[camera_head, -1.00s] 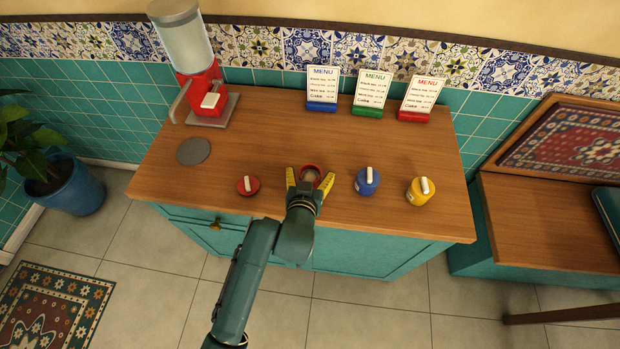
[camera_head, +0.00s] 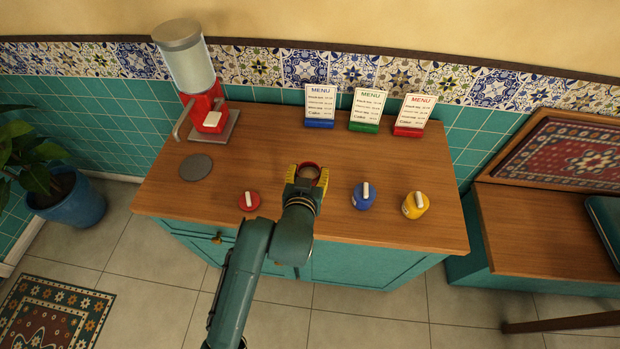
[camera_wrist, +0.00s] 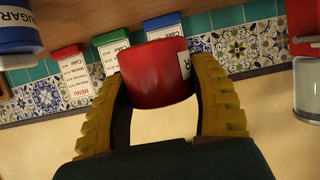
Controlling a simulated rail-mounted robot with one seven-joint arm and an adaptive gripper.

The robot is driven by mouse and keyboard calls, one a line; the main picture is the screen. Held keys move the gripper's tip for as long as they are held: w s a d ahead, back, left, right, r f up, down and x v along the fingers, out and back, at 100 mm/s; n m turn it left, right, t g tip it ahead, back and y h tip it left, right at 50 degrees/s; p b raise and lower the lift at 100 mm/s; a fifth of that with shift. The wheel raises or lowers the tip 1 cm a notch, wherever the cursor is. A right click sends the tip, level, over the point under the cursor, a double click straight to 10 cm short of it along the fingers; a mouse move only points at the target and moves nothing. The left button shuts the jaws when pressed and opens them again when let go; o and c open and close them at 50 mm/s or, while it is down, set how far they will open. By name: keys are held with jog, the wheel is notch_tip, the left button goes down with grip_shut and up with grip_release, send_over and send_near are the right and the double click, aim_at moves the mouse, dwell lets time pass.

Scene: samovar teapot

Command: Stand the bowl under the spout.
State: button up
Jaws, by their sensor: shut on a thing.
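My gripper (camera_head: 307,176) is shut on a red bowl (camera_head: 311,166), with a yellow finger on each side of it. In the wrist view, the bowl (camera_wrist: 155,76) sits between the ribbed fingers and shows a white label at its right edge. It appears upright and seems to be a little above the counter. The red dispenser (camera_head: 209,106) with the clear tank (camera_head: 188,68) stands on a grey base (camera_head: 222,131) at the back left, far from my gripper. Its spout is too small to make out clearly.
A grey disc (camera_head: 195,167) lies flat on the wooden counter (camera_head: 255,150), in front of the dispenser. A red knobbed piece (camera_head: 250,202) is left of my arm; blue (camera_head: 362,200) and yellow (camera_head: 414,206) jars are right. Several menu cards (camera_head: 366,108) stand behind. The counter between bowl and dispenser is clear.

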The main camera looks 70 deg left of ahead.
jog(key=shift+r, duration=0.8)
jog(key=w+d+f+m+t+h, duration=0.1)
jog(key=w+d, duration=0.1)
jog(key=d, duration=0.1)
jog(key=w+d+f+m+t+h, duration=0.1)
jog(key=w+d+f, duration=0.1)
jog(key=d, duration=0.2)
jog(key=w+d+f+m+t+h, duration=0.1)
jog(key=w+d+m, duration=0.1)
jog(key=d, duration=0.1)
jog(key=shift+w+d+f+t, duration=0.25)
jog(key=shift+d+f+t, duration=0.05)
jog(key=shift+d+f, duration=0.05)
jog(key=d+f+m+t+h, duration=0.1)
jog(key=d+f+m+h, duration=0.2)
jog(key=d, duration=0.7)
jog(key=d+f+m+t+h, duration=0.1)
jog(key=d+f+m+h, duration=0.15)
jog(key=d, duration=0.65)
jog(key=d+f+m+t+h, duration=0.1)
jog(key=d+f+m+h, duration=0.25)
jog(key=d, duration=0.65)
notch_tip(320, 180, up, 35)
jog(key=w+p, duration=0.1)
jog(key=p, duration=3.6)
jog(key=shift+w+a+f+n+t+p, duration=0.15)
jog(key=shift+f+n+t+p, duration=0.05)
jog(key=shift+n+t+p, duration=0.1)
